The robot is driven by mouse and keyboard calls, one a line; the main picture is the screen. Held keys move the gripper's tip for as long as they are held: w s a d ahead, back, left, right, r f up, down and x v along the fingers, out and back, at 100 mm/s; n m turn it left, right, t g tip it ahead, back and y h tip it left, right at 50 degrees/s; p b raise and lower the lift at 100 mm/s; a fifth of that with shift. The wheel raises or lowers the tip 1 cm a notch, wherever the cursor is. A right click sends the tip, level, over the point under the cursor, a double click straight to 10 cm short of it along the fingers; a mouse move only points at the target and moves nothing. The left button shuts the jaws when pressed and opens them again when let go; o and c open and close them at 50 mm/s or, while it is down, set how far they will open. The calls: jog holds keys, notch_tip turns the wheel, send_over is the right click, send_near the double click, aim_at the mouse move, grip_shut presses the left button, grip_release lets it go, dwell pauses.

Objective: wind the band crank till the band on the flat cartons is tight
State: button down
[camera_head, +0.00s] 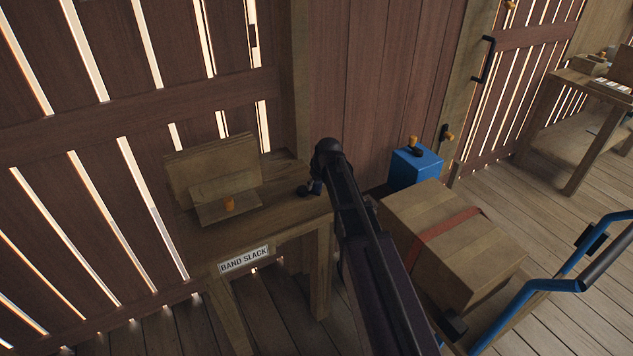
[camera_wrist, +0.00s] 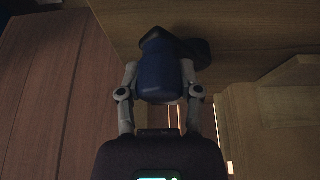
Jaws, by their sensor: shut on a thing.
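My gripper (camera_wrist: 160,80) is shut on a dark blue handle (camera_wrist: 163,66) with a black part beside it, seemingly the band crank. In the head view the blue and black piece (camera_head: 315,187) shows at the right end of the wooden table (camera_head: 285,218), and my arm hides most of the gripper. A brown block of cartons (camera_head: 468,250) lies at right with a red band (camera_head: 447,226) across it. How tight the band is, I cannot tell by its look. A sign (camera_head: 244,260) on the table's front reads BAND SLACK.
A blue box (camera_head: 416,167) with an orange-topped piece stands behind the cartons. A blue rail (camera_head: 525,295) runs at lower right. Open floor lies at right, before another table (camera_head: 585,85).

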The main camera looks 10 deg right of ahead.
jog(key=m, duration=0.1)
jog(key=s+m+h, duration=0.1)
jog(key=a+m, duration=0.1)
jog(key=m, duration=0.1)
jog(key=shift+s+h, duration=0.25)
jog(key=shift+h, duration=0.05)
jog(key=m, duration=0.2)
jog(key=shift+s+a+m+h, duration=0.3)
jog(key=shift+h, duration=0.1)
jog(key=m, duration=0.1)
jog(key=a+m+h, duration=0.1)
jog(key=m, duration=0.1)
jog(key=a+m+g+h, duration=0.1)
jog(key=m, duration=0.1)
jog(key=shift+s, duration=0.35)
jog(key=shift+m, duration=0.3)
jog(key=shift+c, duration=1.3)
grip_release()
jog(key=shift+r, duration=0.1)
